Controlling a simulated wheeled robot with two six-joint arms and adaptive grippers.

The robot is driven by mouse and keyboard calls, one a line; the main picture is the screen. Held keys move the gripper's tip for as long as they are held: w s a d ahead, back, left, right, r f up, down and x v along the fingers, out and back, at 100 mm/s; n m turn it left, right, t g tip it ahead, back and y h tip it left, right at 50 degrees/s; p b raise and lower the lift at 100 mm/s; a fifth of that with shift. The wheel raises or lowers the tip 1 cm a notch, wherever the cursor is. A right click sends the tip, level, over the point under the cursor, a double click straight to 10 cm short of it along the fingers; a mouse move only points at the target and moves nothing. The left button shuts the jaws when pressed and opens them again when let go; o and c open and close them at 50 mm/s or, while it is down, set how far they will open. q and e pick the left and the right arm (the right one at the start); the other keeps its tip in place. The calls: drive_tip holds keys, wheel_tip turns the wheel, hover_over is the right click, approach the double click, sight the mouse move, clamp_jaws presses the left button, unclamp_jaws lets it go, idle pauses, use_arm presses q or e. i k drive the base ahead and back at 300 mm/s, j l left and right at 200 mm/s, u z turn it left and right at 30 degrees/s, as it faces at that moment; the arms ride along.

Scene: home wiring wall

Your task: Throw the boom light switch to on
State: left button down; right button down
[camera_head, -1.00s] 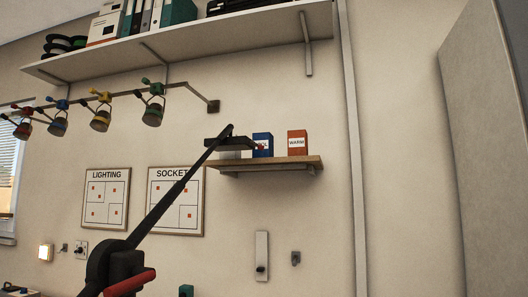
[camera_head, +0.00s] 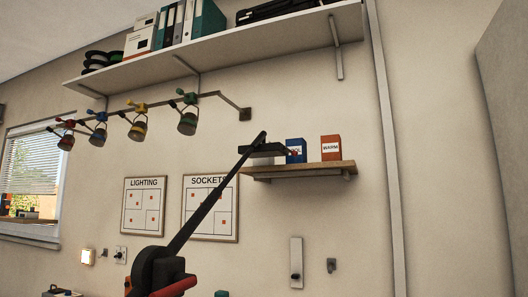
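A black boom (camera_head: 208,205) rises diagonally from a dark rounded joint (camera_head: 160,268) at the bottom. It ends in a flat dark head (camera_head: 262,151) in front of the small wall shelf. No glow shows on the head from here. A red bar-shaped handle (camera_head: 174,287) sits at the joint, partly cut off by the lower edge. Whether it is the switch I cannot tell. Other switch-like fittings are on the wall: a tall pale plate with a dark knob (camera_head: 296,264) and a small plate with a dark toggle (camera_head: 121,255). Neither gripper is in view.
A small wooden shelf (camera_head: 300,171) holds a blue box (camera_head: 296,150) and an orange "WARM" box (camera_head: 331,148). A long shelf (camera_head: 220,45) runs above. Coloured clamp lamps (camera_head: 187,122) hang from a rail.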

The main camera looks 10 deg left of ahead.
sight(294, 153)
drive_tip(key=i+l+z, duration=0.15)
drive_tip(key=l+z, duration=0.2)
drive_tip(key=i+l+z, duration=0.2)
drive_tip(key=z, duration=0.15)
drive_tip(key=i+l+z, duration=0.25)
drive_tip(key=z, duration=0.15)
